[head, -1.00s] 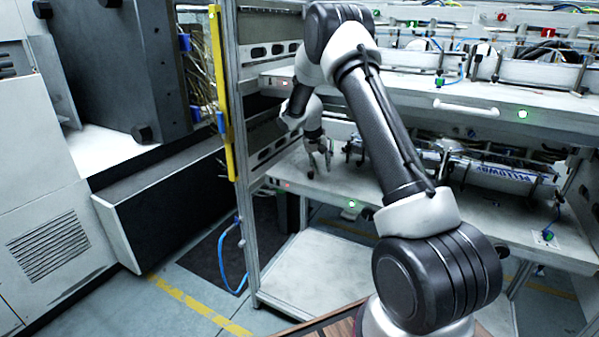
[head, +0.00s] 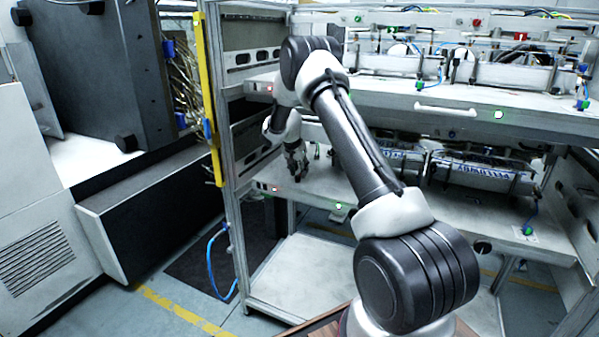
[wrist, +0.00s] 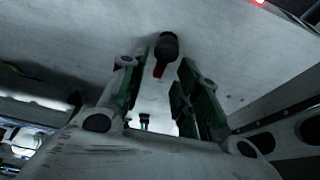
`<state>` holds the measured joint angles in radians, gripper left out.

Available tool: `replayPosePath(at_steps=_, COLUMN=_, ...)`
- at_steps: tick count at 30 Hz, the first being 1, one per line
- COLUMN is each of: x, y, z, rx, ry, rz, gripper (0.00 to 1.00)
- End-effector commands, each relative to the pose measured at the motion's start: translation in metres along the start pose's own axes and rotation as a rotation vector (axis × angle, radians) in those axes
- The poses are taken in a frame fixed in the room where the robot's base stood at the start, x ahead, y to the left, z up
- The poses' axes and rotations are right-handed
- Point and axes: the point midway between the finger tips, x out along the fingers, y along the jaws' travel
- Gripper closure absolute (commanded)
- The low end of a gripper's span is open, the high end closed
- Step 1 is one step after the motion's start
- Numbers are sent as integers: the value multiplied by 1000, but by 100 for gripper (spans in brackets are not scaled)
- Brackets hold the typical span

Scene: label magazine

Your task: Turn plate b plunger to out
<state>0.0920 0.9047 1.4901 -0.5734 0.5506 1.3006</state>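My gripper (wrist: 157,85) is open, with a finger on either side and nothing held. In the head view my gripper (head: 297,168) hangs low over the left end of the lower shelf plate (head: 310,195). I cannot make out this plunger there, and no label showing which plate is b is readable.
The lower shelf front carries a red light (head: 275,189) and a green light (head: 338,206). The upper shelf (head: 390,95) lies above, with a white handle (head: 445,110). A slotted side frame (head: 250,150) stands left of my gripper. Rollers and fittings (head: 470,172) fill the lower shelf's right.

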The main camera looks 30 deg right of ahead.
Motion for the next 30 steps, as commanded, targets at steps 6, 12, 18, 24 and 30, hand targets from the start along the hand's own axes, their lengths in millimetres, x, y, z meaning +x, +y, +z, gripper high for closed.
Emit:
replayPosePath(at_steps=6, x=11, y=0, z=0, rx=0, ry=0, rz=-1, gripper=68)
replayPosePath(at_steps=12, x=11, y=0, z=0, rx=0, ry=0, rz=-1, gripper=72)
replayPosePath(at_steps=18, x=11, y=0, z=0, rx=-1, ry=0, rz=-1, gripper=100)
replayPosePath(at_steps=24, x=11, y=0, z=0, rx=-10, ry=0, rz=-5, gripper=100)
replayPosePath(at_steps=30, x=11, y=-1, z=0, rx=-72, ry=0, rz=-29, gripper=100)
